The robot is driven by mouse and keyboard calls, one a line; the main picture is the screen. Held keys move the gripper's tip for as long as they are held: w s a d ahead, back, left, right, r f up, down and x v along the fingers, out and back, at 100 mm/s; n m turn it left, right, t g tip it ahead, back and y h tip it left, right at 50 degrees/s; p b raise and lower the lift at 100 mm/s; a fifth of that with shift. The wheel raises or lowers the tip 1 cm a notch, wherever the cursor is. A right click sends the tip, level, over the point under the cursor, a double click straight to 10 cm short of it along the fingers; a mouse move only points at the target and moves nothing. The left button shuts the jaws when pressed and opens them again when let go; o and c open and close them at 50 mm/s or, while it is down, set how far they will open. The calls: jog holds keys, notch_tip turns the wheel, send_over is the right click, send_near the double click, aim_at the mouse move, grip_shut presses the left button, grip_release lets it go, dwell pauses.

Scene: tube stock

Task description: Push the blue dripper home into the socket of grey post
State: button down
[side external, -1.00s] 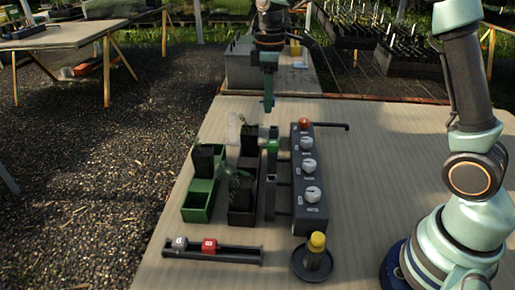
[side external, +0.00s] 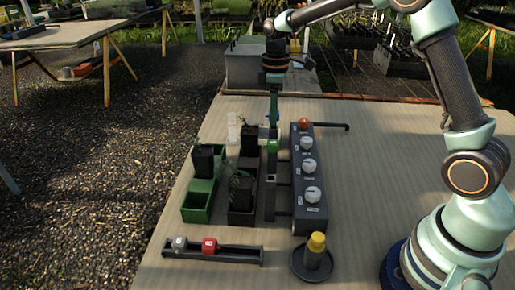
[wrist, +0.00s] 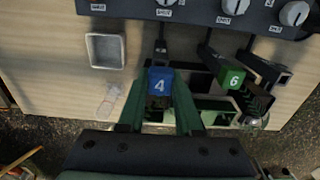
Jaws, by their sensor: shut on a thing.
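The blue dripper (wrist: 159,80), a small block marked 4, sits between the two teal fingers of my gripper (wrist: 160,112) in the wrist view. My gripper is shut on it. A dark post (wrist: 161,48) reaches out from the knob panel just beyond the dripper; I cannot tell whether it is the grey post or whether the dripper is in a socket. In the side view my gripper (side external: 273,125) points down at the far end of the post row, behind the green block (side external: 272,146). The blue dripper is hidden there.
The green block marked 6 (wrist: 232,78) is close on the right in the wrist view. The knob panel (side external: 308,180) stands right of the row, planters (side external: 198,207) left. A rack (side external: 233,252) holds red and grey blocks. A yellow-topped piece (side external: 317,243) stands in a dark dish.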

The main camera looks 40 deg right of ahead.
jog(key=shift+f, duration=1.05)
jog(key=shift+f, duration=0.25)
jog(key=c, duration=0.5)
grip_release()
jog(key=shift+r, duration=0.1)
notch_tip(320, 180, up, 11)
jog(key=shift+f, duration=0.1)
jog(key=shift+r, duration=0.55)
